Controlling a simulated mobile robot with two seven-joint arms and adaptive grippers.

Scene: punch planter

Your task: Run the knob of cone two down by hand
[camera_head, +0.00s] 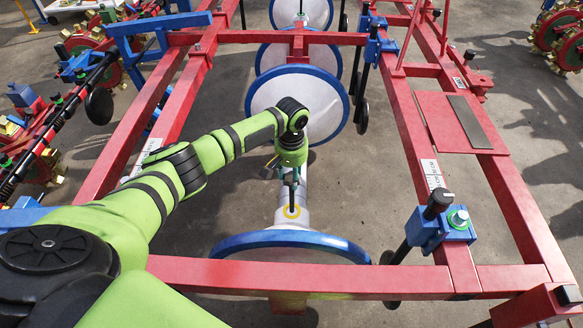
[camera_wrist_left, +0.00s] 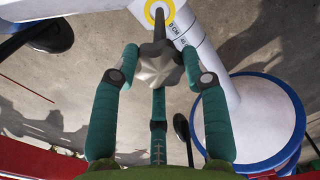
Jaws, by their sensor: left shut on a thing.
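My left gripper (camera_head: 290,176) reaches down from the green arm over the frame's middle. In the left wrist view, its teal fingers (camera_wrist_left: 160,72) are closed around a grey star-shaped knob (camera_wrist_left: 163,63). A dark rod runs from the knob towards a yellow ring (camera_wrist_left: 157,11) on a white tube (camera_wrist_left: 187,24) marked with a scale. White cones with blue rims stand in a row; one (camera_head: 320,110) is behind the gripper, another (camera_head: 290,241) in front. I see no cone number. My right gripper is out of view.
Red frame beams (camera_head: 300,276) run along both sides and across the front. A blue clamp with a black knob (camera_head: 437,205) sits on the right beam. Planter units with toothed wheels stand at far left and far right. Bare concrete shows between the beams.

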